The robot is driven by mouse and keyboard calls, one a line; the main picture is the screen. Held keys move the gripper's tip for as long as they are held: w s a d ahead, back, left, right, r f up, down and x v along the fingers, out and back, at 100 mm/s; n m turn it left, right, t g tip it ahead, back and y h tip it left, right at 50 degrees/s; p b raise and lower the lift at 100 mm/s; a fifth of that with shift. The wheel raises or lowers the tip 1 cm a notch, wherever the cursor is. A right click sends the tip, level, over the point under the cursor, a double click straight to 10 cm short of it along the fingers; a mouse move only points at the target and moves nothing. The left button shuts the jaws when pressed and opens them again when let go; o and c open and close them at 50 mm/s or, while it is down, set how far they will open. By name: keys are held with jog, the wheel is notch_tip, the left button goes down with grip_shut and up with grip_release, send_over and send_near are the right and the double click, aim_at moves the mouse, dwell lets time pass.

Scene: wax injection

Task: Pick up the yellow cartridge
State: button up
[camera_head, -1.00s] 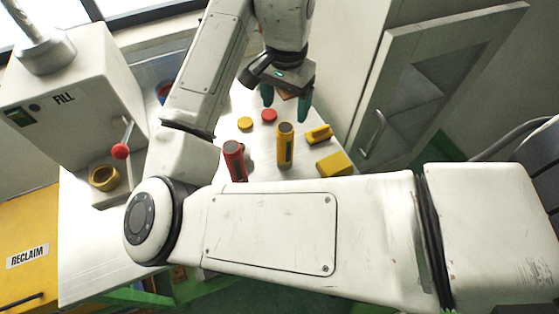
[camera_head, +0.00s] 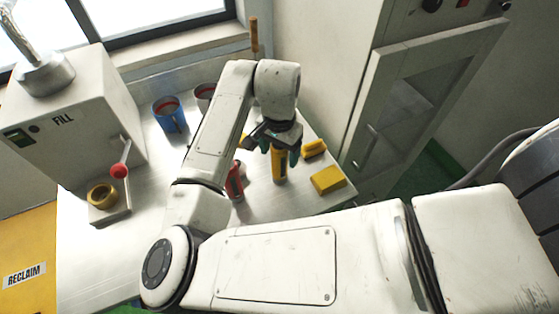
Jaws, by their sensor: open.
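The yellow cartridge (camera_head: 280,169) stands upright on the table, with a dark band near its top. My gripper (camera_head: 281,154) is open over it, its green fingers pointing down on either side of the cartridge's upper part. The gripper body hides the cartridge's top. I cannot tell whether a finger touches it.
A red cartridge (camera_head: 235,183) stands close on the left, partly behind my arm. A blue mug (camera_head: 168,116) and the FILL machine (camera_head: 70,115) are left. A cabinet door (camera_head: 415,95) stands right.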

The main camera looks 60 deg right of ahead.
grip_shut()
dwell(0.8)
